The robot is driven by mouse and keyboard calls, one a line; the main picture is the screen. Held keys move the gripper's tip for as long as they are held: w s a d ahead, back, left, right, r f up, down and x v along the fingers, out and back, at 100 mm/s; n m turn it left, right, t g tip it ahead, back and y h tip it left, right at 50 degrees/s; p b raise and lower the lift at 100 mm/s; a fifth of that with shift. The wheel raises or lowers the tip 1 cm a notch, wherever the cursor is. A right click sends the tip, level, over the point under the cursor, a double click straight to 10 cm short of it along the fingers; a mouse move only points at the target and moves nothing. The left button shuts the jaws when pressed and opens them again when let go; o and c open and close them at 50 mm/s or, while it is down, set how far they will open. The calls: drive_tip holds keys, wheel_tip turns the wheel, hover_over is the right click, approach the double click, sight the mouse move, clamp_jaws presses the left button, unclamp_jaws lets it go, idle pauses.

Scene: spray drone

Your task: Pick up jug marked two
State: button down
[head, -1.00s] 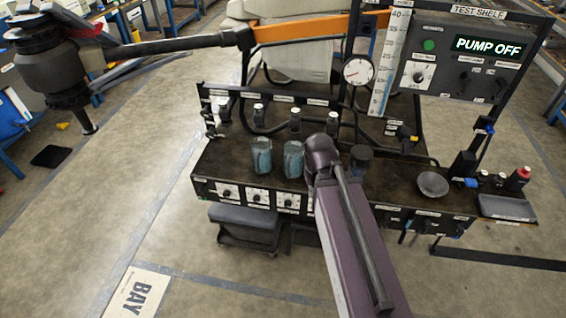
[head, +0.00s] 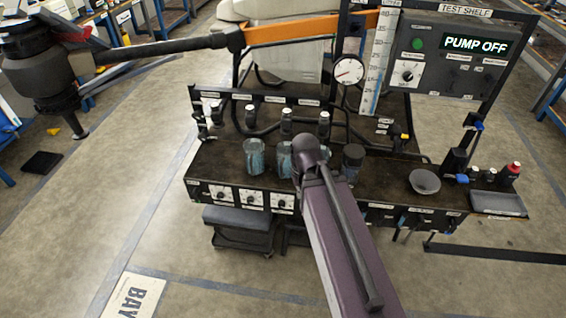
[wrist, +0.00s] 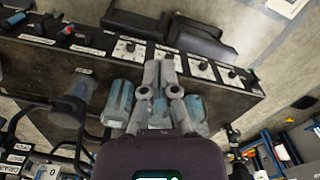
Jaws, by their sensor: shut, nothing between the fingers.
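Translucent blue jugs stand on the dark bench shelf. In the head view the left jug (head: 254,157) is clear, and the middle jug (head: 284,160) is partly hidden by my wrist. In the wrist view there is a left jug (wrist: 117,101), a middle jug (wrist: 158,112) and a right jug (wrist: 193,108). I can read no number on any jug. My gripper (wrist: 160,68) is shut and empty, over the middle jug and covering part of it. In the head view my wrist hides the gripper. I cannot tell whether the fingers touch a jug.
A dark cup (head: 353,158) stands right of my wrist. A grey bowl (head: 425,181) and a tray (head: 498,203) lie farther right. Black valves and pipes (head: 286,120) run behind the jugs. A gauge (head: 348,70) and a control box (head: 455,60) rise behind.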

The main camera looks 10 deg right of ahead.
drive_tip(key=c, duration=1.4)
unclamp_jaws()
drive_tip(key=shift+s, duration=0.15)
drive_tip(key=c, duration=0.7)
unclamp_jaws()
drive_tip(key=shift+w+f, duration=0.1)
drive_tip(key=shift+w, duration=0.1)
drive_tip(key=shift+o, duration=0.5)
drive_tip(key=w+f+n+t+y+b, duration=0.1)
drive_tip(key=w+f+n+b, duration=0.2)
drive_tip(key=w, duration=0.8)
drive_tip(key=shift+d+f+n+y+b, duration=0.15)
drive_tip(key=shift+d+n+y+b, duration=0.2)
drive_tip(key=shift+n, duration=0.55)
drive_tip(key=n+t+y+b, duration=0.2)
drive_tip(key=n+b, duration=0.1)
drive_tip(key=n, duration=0.3)
approach(285, 164)
drive_tip(key=s+r, duration=0.2)
drive_tip(key=s, duration=0.1)
drive_tip(key=shift+s+a+r, duration=0.25)
drive_tip(key=shift+a+r, duration=0.05)
drive_tip(key=shift+a, duration=0.1)
drive_tip(key=b+x, duration=0.8)
drive_tip(key=shift+f, duration=0.35)
drive_tip(key=shift+a+f, duration=0.1)
